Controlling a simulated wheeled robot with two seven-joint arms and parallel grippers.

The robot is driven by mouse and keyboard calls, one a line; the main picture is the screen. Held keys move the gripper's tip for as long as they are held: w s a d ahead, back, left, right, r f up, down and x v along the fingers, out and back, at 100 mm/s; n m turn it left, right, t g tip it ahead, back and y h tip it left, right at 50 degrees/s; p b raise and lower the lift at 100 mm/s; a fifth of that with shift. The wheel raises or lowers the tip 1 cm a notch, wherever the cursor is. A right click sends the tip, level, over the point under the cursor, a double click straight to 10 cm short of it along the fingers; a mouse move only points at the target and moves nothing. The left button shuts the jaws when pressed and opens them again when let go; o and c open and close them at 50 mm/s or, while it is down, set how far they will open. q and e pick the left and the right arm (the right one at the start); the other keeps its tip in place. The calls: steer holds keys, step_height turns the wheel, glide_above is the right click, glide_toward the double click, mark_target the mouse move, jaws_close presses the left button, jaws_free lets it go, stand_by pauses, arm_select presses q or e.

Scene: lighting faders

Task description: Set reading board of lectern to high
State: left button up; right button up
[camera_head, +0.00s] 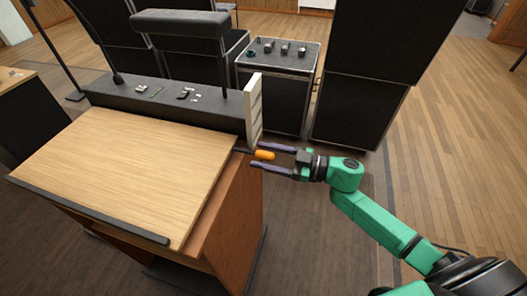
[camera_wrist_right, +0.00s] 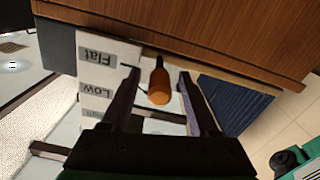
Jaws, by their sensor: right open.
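The lectern's reading board (camera_head: 120,165) is a light wood panel with a dark lip at its front edge. It lies nearly flat, with a slight tilt. An orange handle (camera_head: 264,155) sticks out from the lectern's right side, beside a white label plate (camera_head: 254,110). In the right wrist view the plate (camera_wrist_right: 98,75) reads "Flat" and "Low", and a third label is partly hidden. The handle (camera_wrist_right: 159,85) is near "Flat". My right gripper (camera_head: 258,156) is open, with one finger on each side of the handle; contact cannot be told. My left gripper is not in view.
A dark ledge (camera_head: 165,102) with small items runs behind the board. A black case with knobs (camera_head: 278,55) and tall dark cabinets (camera_head: 365,70) stand behind. A wooden table (camera_head: 12,78) is at the left. The floor to the right (camera_head: 450,140) is clear.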

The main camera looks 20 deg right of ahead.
steer(key=shift+w+a, duration=0.1)
steer(key=shift+w, duration=0.05)
jaws_close()
stand_by(1.4)
